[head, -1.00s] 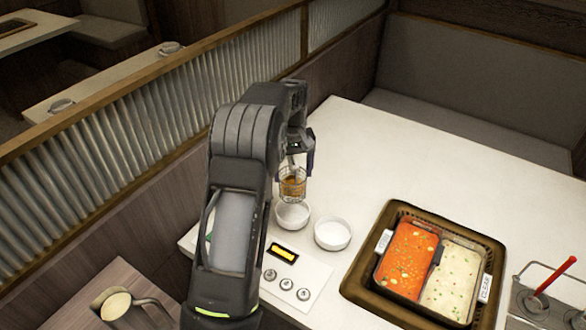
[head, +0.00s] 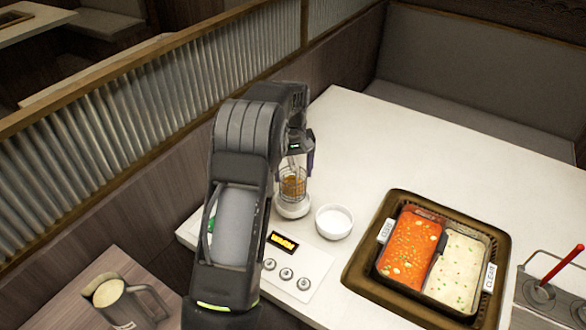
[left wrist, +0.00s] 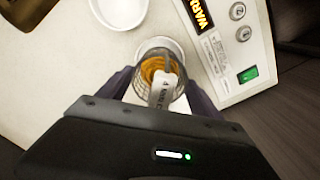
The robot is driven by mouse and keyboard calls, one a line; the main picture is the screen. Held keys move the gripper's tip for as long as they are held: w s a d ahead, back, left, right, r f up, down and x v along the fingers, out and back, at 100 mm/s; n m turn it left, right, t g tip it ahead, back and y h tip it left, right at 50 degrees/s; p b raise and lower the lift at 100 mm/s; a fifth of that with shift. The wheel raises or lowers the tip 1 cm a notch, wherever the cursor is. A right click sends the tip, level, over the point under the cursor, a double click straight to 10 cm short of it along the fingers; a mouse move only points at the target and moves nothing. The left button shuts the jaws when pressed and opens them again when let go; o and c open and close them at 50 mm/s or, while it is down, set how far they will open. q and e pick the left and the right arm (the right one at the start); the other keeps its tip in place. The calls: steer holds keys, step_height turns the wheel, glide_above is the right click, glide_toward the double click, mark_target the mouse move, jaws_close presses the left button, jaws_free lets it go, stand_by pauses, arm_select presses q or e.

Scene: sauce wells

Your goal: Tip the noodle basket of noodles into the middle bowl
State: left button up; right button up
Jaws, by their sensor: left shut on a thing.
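My left gripper (head: 300,150) is shut on the noodle basket (head: 293,187), a wire basket with orange-brown noodles inside. The basket hangs upright, with its bottom over or in a white bowl (head: 292,209); I cannot tell if they touch. In the left wrist view the basket (left wrist: 150,88) sits between the fingers (left wrist: 160,92), and the bowl's rim (left wrist: 155,41) shows just behind it. A second white bowl (head: 334,222) stands to the right, empty as far as I see. My arm may hide another bowl, so I cannot tell which is the middle one. My right gripper is out of view.
A two-part hotpot (head: 410,252) of red and pale soup sits in a brown surround at the right. A control panel (head: 290,268) with several knobs lies in front of the bowls. A pitcher (head: 110,292) stands lower left. The table (head: 400,140) behind the bowls is clear.

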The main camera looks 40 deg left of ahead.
mark_target(292, 175)
arm_select(q)
steer(key=shift+f+b, duration=0.75)
steer(key=shift+f, duration=0.8)
steer(key=shift+a, duration=0.15)
